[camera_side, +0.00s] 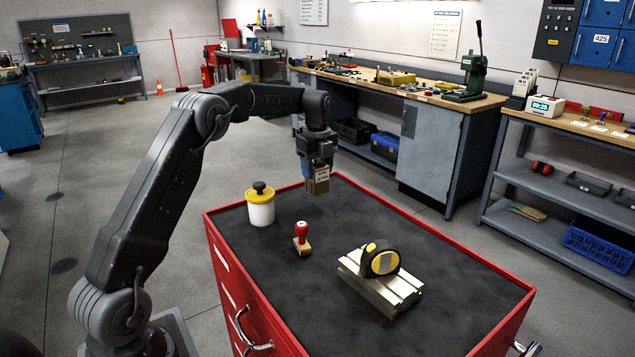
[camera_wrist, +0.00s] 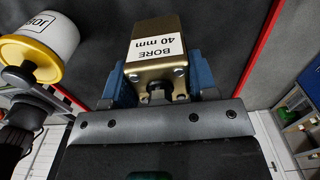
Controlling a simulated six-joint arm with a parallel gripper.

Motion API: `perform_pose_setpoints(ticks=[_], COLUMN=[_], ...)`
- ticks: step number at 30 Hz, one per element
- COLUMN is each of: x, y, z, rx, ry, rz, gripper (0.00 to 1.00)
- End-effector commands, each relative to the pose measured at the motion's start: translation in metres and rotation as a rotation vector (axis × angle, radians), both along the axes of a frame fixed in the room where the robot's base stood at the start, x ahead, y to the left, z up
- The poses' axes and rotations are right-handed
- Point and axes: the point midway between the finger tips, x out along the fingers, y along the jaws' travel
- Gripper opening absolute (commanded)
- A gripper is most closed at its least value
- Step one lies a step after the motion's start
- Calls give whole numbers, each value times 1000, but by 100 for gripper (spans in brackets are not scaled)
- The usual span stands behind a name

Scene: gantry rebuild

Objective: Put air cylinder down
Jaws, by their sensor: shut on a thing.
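The air cylinder (camera_wrist: 157,48) is a brass-coloured block with a white label reading "BORE 40 mm". My gripper (camera_wrist: 155,88) is shut on it, with a blue jaw on each side in the wrist view. In the side view my gripper (camera_side: 317,165) points down near the far corner of the red cabinet, and the cylinder (camera_side: 317,182) hangs below it. The cylinder appears to be above the dark top (camera_side: 352,222); the exact gap is hard to judge.
A white jar with a yellow lid (camera_side: 261,210) stands left of my gripper and shows in the wrist view (camera_wrist: 42,42). A red-handled stamp (camera_side: 302,240) and a tape measure (camera_side: 380,260) on a slotted metal block (camera_side: 378,288) stand nearer. The cabinet top's right side is clear.

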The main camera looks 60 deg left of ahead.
Motion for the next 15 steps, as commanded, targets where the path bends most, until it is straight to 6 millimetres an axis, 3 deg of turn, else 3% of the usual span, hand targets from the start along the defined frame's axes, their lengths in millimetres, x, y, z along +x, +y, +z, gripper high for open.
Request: perform_pose_setpoints(ticks=[9,15], x=[1,2], y=[-1,-1], z=[-34,-40], rx=[0,1], ry=[0,-4], rz=[1,1], gripper=[14,14])
